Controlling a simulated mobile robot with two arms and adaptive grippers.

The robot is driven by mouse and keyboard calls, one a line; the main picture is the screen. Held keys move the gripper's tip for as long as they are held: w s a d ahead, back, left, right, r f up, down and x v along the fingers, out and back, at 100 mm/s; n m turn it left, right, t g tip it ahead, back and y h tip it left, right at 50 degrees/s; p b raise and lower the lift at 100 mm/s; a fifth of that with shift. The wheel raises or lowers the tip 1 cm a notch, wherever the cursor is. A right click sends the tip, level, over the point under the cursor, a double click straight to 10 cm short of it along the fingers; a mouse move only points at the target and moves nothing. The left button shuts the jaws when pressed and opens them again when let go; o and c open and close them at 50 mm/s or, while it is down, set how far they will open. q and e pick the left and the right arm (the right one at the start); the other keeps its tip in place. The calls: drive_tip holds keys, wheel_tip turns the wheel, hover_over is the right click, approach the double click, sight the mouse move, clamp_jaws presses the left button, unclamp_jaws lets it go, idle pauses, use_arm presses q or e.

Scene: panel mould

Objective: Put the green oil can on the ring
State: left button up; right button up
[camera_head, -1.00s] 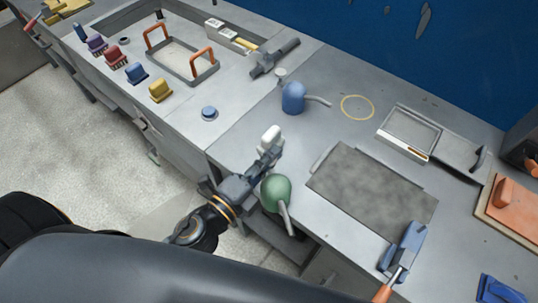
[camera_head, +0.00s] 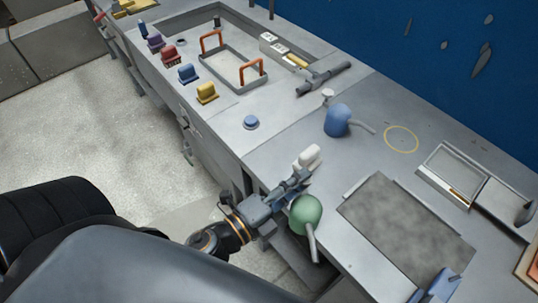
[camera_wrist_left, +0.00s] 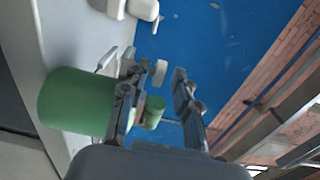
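The green oil can (camera_head: 306,213) stands near the front edge of the grey bench, its spout pointing toward the bottom of the head view. My left gripper (camera_head: 300,178) is right beside it, on its upper-left side. In the left wrist view, the can's large green body (camera_wrist_left: 75,102) is left of the fingers (camera_wrist_left: 160,95). The fingers are apart, with a smaller green part and a pale disc showing in the gap. I cannot tell whether they touch the can. A thin yellow ring (camera_head: 401,139) is marked on the bench toward the back, empty.
A blue oil can (camera_head: 338,120) stands left of the ring. A white object (camera_head: 307,157) is just past my left gripper. A dark grey plate (camera_head: 405,228) lies right of the green can, and a shallow tray (camera_head: 452,172) lies behind it.

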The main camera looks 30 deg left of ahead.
use_arm(q)
drive_tip(key=b+v, duration=0.2)
drive_tip(key=v, duration=0.7)
drive_tip(key=shift+s, duration=0.15)
drive_tip(key=shift+a, duration=0.1)
